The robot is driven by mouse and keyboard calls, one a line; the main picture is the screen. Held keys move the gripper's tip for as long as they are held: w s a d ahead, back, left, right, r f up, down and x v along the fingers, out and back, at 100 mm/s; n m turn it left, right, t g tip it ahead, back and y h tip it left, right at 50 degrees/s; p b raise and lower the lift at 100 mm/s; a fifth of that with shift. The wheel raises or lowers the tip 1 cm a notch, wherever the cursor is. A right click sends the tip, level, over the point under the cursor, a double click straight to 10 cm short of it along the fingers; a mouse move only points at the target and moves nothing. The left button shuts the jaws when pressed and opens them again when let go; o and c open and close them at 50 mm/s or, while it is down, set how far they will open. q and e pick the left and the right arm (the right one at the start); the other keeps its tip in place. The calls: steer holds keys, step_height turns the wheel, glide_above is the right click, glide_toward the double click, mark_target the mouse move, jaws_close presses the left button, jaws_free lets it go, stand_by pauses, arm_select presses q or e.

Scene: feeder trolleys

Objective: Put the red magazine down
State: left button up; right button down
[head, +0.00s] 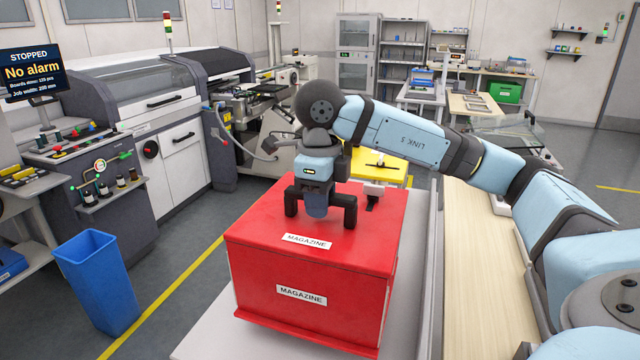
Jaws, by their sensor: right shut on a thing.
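The red magazine (315,270) is a large red box with two white labels, one on its top and one on its front side. It is over the light grey top (205,338) of a trolley or bench at the bottom of the head view. I cannot tell whether its underside touches that top. My right gripper (320,208) is above the middle of the magazine's lid, pointing down, and is shut on the magazine. The gripper hides the part that it grips. My left gripper is not in view.
A pale wooden surface (470,260) lies to the right, under my right arm. A blue bin (98,285) stands on the floor at left. Machines line the left and back. A screen (32,72) reads "No alarm".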

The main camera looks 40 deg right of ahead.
mark_target(320, 221)
steer(key=shift+f, duration=2.1)
steer(key=c, duration=1.2)
jaws_free()
steer(key=shift+f, duration=0.15)
steer(key=o, duration=0.3)
steer(key=shift+s+a, duration=0.1)
